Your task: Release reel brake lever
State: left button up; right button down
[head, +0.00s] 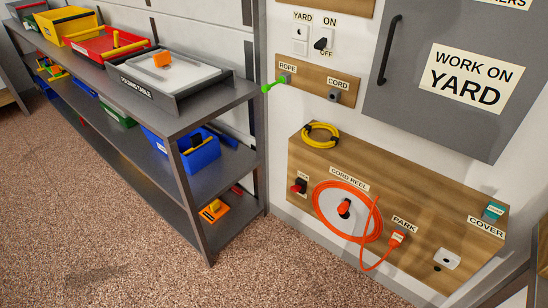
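An orange cord reel (326,219) is mounted on the front of a wooden box, under a CORD REEL label. A red and black lever (344,208) sits at the middle of its pale hub, tilted. A second red lever or knob (299,187) on a dark base sticks out at the reel's upper left; the small label above it is too small to read. I cannot tell from the picture which of the two is the brake lever. Neither of my grippers is in view.
Orange cord runs from the reel to a plug (396,239) at the PARK label. The wooden box (420,205) also bears a yellow coil (321,135) and a teal COVER piece (493,211). A grey shelf (205,112) stands left. Speckled floor (110,225) before it is clear.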

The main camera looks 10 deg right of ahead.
aim_at(296, 188)
jog(key=i+j, duration=0.2)
jog(key=i, duration=0.35)
jog(key=i+j, duration=0.2)
jog(key=i, duration=0.4)
jog(key=j+u, duration=0.05)
